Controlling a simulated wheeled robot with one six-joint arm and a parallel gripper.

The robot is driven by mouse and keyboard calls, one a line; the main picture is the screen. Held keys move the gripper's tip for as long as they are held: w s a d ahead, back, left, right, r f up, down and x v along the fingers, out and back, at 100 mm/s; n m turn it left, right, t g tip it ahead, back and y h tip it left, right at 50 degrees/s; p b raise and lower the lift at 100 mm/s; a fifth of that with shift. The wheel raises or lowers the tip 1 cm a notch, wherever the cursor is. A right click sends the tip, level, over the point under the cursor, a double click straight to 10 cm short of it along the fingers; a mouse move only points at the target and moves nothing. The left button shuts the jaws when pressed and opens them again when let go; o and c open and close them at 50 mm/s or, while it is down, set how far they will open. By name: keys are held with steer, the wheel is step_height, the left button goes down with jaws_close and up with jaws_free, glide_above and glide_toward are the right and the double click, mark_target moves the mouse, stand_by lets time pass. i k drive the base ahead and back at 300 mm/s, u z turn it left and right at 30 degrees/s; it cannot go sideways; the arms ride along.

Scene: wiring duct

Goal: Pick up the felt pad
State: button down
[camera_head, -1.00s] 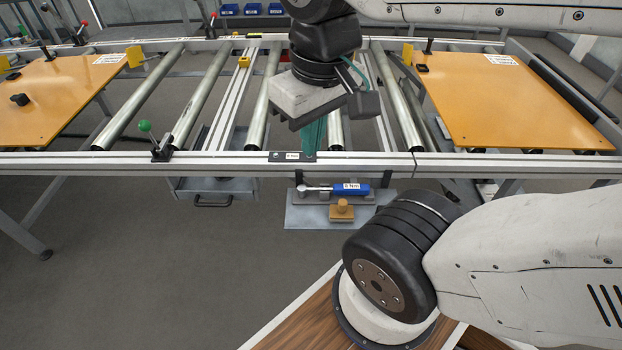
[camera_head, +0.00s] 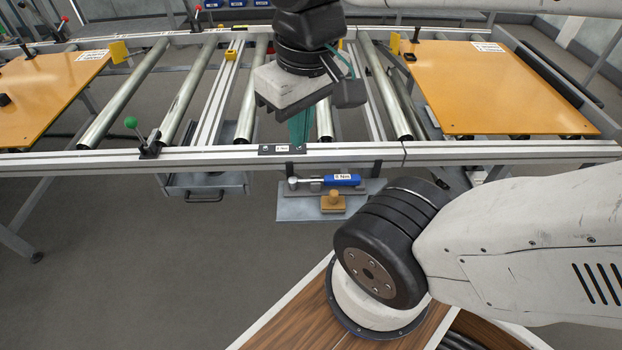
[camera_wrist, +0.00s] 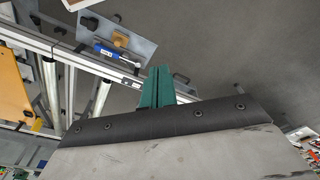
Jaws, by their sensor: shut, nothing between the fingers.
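A small tan block with a round knob, which looks like the felt pad (camera_head: 333,203), sits on a grey shelf (camera_head: 297,208) below the front rail of the roller table. In the wrist view the pad (camera_wrist: 120,40) shows at upper left on the same shelf. My gripper (camera_head: 300,130) has green fingers pointing down over the front rail, above and behind the pad and apart from it. In the wrist view its fingers (camera_wrist: 157,88) are together and empty.
A blue-handled torque tool (camera_head: 340,180) lies on the shelf just behind the pad. The front rail (camera_head: 350,150) runs between my gripper and the shelf. A grey drawer (camera_head: 205,183) hangs to the left. Orange boards (camera_head: 500,90) lie on the rollers at both sides. The floor in front is clear.

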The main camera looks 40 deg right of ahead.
mark_target(333, 203)
steer(key=u, duration=1.7)
steer(key=k, duration=1.45)
steer(key=z, duration=1.85)
steer(key=i, duration=0.5)
